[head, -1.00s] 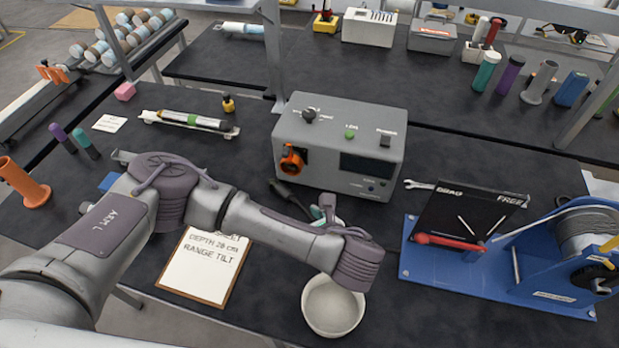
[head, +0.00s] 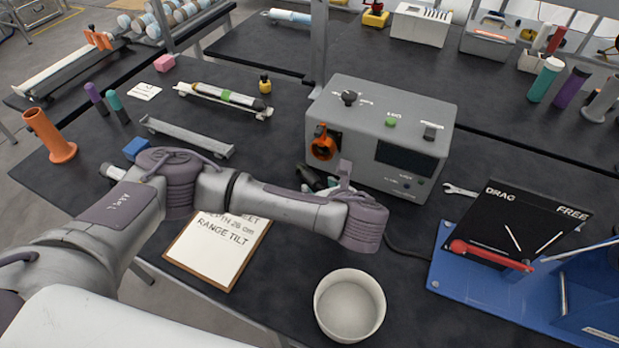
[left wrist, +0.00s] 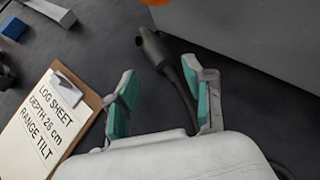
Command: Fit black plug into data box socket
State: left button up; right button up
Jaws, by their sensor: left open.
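The grey data box (head: 420,150) stands on the dark bench in the head view, with an orange-ringed socket (head: 322,143) on its front left. The black plug (head: 311,176) lies on the bench below the socket, partly hidden by my left gripper (head: 325,188). In the left wrist view the plug (left wrist: 153,46) lies just past the fingertips. Its black cable runs back between the spread teal-padded fingers of my left gripper (left wrist: 161,74). The gripper is open and holds nothing. My right gripper is not in view.
A log sheet clipboard (head: 215,245) and a white bowl (head: 350,305) are near the bench front. A blue rig with a black DRAG/FREE panel (head: 515,225) stands at right. A grey tray (head: 187,137) and an orange cylinder (head: 48,136) are at left.

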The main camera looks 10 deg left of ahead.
aim_at(314, 181)
pick_arm(q)
jog(key=x, duration=0.3)
jog(key=shift+w+a+p, duration=0.25)
jog(key=shift+w+p, duration=0.15)
jog(key=shift+w, duration=0.05)
jog(key=shift+w+a+f, duration=0.15)
jog(key=shift+w, duration=0.1)
jog(key=shift+f, duration=0.1)
jog(key=c, duration=1)
grip_shut()
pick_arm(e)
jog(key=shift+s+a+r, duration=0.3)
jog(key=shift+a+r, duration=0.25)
